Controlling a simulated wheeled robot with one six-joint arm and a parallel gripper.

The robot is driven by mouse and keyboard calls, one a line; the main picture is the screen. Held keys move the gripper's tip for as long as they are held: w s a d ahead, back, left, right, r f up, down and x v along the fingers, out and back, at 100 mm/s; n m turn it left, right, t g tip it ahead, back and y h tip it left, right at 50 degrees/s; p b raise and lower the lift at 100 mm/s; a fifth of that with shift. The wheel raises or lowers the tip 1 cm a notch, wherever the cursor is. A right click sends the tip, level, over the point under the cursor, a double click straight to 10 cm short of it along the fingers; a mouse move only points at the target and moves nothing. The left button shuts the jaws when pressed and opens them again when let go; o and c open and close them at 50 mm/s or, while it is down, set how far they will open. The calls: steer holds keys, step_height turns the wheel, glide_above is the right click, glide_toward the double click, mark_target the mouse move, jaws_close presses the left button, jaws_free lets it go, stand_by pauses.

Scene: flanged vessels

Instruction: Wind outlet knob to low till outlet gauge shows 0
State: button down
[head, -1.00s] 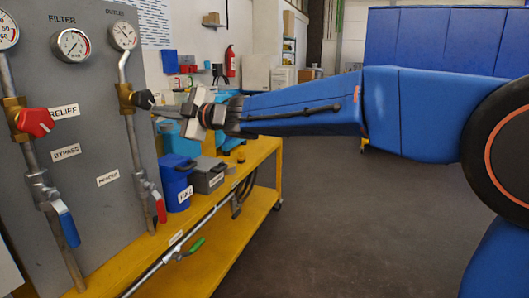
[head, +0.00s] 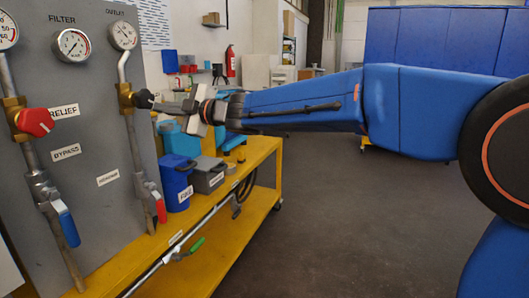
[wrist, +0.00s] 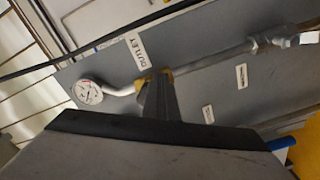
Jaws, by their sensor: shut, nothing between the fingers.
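The outlet knob (head: 143,98) is black and sits on a brass valve on the grey panel, below the outlet gauge (head: 122,36). The gauge has a white round face; its needle is too small to read surely. My gripper (head: 158,105) is shut and empty, its fingertips just right of the knob, at about its height. I cannot tell whether they touch it. In the wrist view the shut dark fingers (wrist: 157,92) point at the brass valve (wrist: 146,78) and hide the knob.
A red relief knob (head: 34,122) and the filter gauge (head: 72,44) are left on the panel. A red-handled valve (head: 158,207) sits lower on the outlet pipe. A blue container (head: 176,184) and grey box (head: 208,178) stand on the yellow bench (head: 262,150). The floor at right is clear.

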steer(key=shift+w+d+r, duration=0.2)
steer(key=shift+w+r, duration=0.15)
steer(key=shift+r, duration=0.35)
steer(key=shift+w+r, duration=0.1)
steer(key=shift+r, duration=0.4)
stand_by(0.4)
steer(key=shift+w+d, duration=0.1)
steer(key=shift+w, duration=0.05)
steer(key=v, duration=0.6)
steer(key=shift+w, duration=0.2)
stand_by(0.4)
steer(key=shift+f, duration=0.1)
